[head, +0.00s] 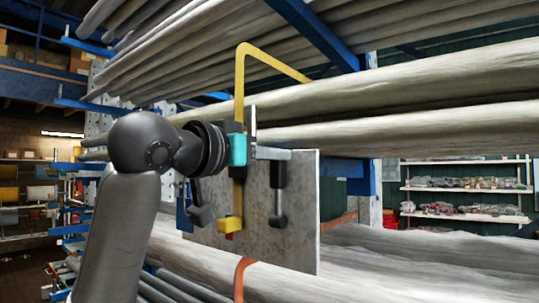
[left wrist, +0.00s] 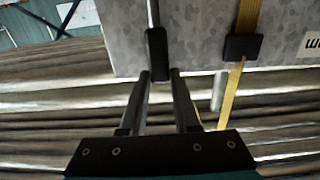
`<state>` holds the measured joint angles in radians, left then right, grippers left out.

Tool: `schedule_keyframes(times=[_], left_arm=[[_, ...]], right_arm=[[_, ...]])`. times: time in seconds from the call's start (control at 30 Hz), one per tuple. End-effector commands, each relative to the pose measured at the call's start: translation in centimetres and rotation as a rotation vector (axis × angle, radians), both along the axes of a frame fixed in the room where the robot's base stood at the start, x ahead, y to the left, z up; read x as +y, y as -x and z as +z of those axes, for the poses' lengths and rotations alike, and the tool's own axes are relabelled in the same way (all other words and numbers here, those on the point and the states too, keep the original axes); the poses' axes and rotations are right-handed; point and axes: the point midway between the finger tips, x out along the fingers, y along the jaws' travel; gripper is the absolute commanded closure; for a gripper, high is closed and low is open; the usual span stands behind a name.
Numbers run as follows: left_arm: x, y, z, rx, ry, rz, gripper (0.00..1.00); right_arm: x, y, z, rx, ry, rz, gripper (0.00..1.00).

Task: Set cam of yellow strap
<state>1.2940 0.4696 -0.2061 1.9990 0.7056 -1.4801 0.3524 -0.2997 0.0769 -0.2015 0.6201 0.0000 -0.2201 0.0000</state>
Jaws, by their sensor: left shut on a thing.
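The yellow strap (head: 239,95) comes over the upper pipes and hangs down past a grey speckled plate (head: 300,225). A yellow block (head: 230,225) is at its lower end. In the left wrist view the strap (left wrist: 247,15) runs through a black buckle (left wrist: 243,47), right of my fingers and apart from them. My left gripper (head: 278,154) is shut on a dark block (head: 278,174) with a rod below it ending in a dark knob (head: 278,220). The block (left wrist: 157,45) also shows at my fingertips in the left wrist view. The cam itself cannot be told clearly. My right gripper is not seen.
Long grey pipes (head: 430,85) on blue racking surround the plate above, behind and below. An orange strap (head: 241,275) wraps a lower pipe. A white label (left wrist: 312,44) is on the plate. Shelves (head: 465,190) stand at the far right.

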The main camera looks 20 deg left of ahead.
Motion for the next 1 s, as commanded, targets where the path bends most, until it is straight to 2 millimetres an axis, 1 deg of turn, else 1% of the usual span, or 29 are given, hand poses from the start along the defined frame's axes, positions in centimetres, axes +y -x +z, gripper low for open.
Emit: schedule_keyframes(times=[0.03, 0.2, 1.0], left_arm=[[0.01, 0.02, 0.02, 0.000, 0.000, 0.000, 0.82], [0.02, 0.02, 0.03, -0.001, 0.000, 0.000, 1.00], [0.03, 0.03, 0.06, -0.001, 0.000, 0.001, 1.00]], right_arm=[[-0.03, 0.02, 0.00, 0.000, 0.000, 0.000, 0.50], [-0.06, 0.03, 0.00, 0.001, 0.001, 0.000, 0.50], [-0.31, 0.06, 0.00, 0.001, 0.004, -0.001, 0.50]])
